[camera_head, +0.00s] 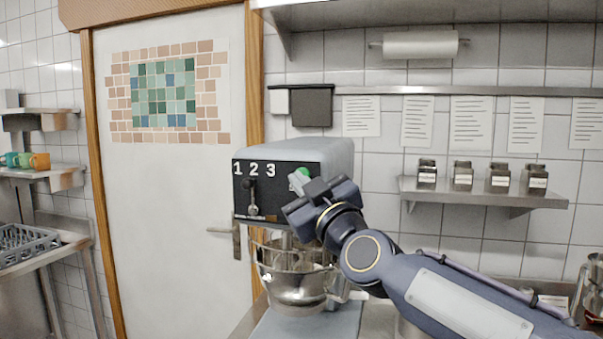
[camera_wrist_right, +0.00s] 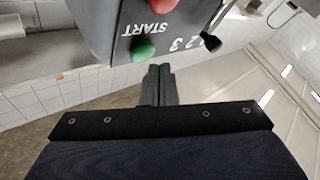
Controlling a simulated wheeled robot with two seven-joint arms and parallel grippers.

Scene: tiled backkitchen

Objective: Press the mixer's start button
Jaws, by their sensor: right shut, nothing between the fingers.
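The grey mixer (camera_head: 320,150) stands on the counter, with a black front panel marked 1 2 3 and a lever (camera_head: 252,205). Its green start button (camera_head: 301,174) shows just above my right gripper (camera_head: 294,206) in the head view. In the right wrist view the green button (camera_wrist_right: 143,51) sits beside the word START, and the fingers of my right gripper (camera_wrist_right: 160,72) are shut together, empty, close to it. I cannot tell whether the fingertips touch the panel. A red button (camera_wrist_right: 159,4) is also on the panel. My left gripper is not in view.
A metal mixing bowl (camera_head: 297,280) sits under the mixer head. A door (camera_head: 170,200) is to the left. A shelf with several dark jars (camera_head: 482,183) and a paper roll (camera_head: 420,46) are on the tiled wall at right. A dish rack (camera_head: 25,245) stands at far left.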

